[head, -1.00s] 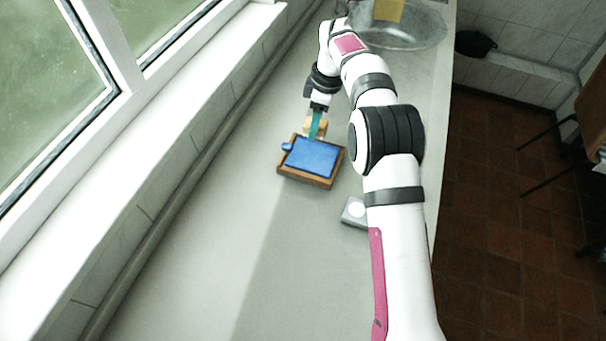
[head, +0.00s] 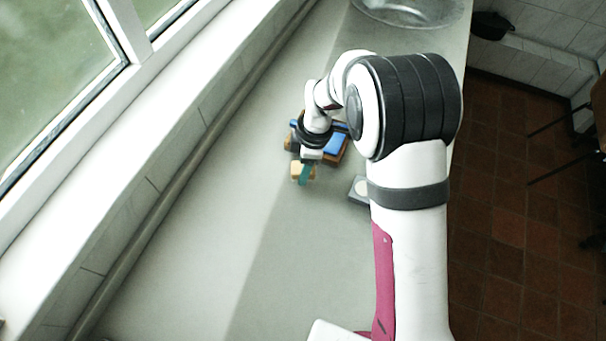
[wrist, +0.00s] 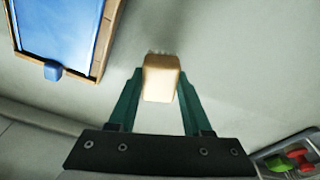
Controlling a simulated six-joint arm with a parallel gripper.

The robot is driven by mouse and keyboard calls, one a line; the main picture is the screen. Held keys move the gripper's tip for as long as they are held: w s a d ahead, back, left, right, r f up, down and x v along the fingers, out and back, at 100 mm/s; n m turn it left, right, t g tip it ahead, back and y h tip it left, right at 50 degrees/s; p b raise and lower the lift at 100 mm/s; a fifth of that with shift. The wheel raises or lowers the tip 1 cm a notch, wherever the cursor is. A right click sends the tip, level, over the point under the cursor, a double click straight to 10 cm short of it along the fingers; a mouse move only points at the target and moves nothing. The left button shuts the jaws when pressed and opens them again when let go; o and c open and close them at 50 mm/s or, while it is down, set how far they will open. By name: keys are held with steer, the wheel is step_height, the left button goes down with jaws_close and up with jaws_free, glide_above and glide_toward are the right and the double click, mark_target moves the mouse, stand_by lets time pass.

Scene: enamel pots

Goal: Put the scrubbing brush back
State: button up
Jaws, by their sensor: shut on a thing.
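My gripper (wrist: 161,95) has green fingers and is shut on the scrubbing brush (wrist: 161,78), a pale wooden block with bristles showing at its far end. In the head view the brush (head: 297,170) shows at the teal fingertips (head: 305,175), on the near side of the wood-framed blue tray (head: 342,158). The arm hides part of the tray. In the wrist view the tray (wrist: 101,42) is at the upper left, apart from the brush. I cannot tell how high the brush is above the counter.
A grey item with a pale disc (head: 359,188) lies right of the gripper, partly behind my arm. A container with red and green things (wrist: 292,160) shows at the wrist view's lower right. A glass bowl (head: 420,14) stands at the back. The near counter (head: 270,250) is clear.

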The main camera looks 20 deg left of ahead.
steer(key=shift+a+f, duration=0.1)
steer(key=shift+f, duration=1.9)
steer(key=o, duration=1.2)
steer(key=shift+f, duration=0.1)
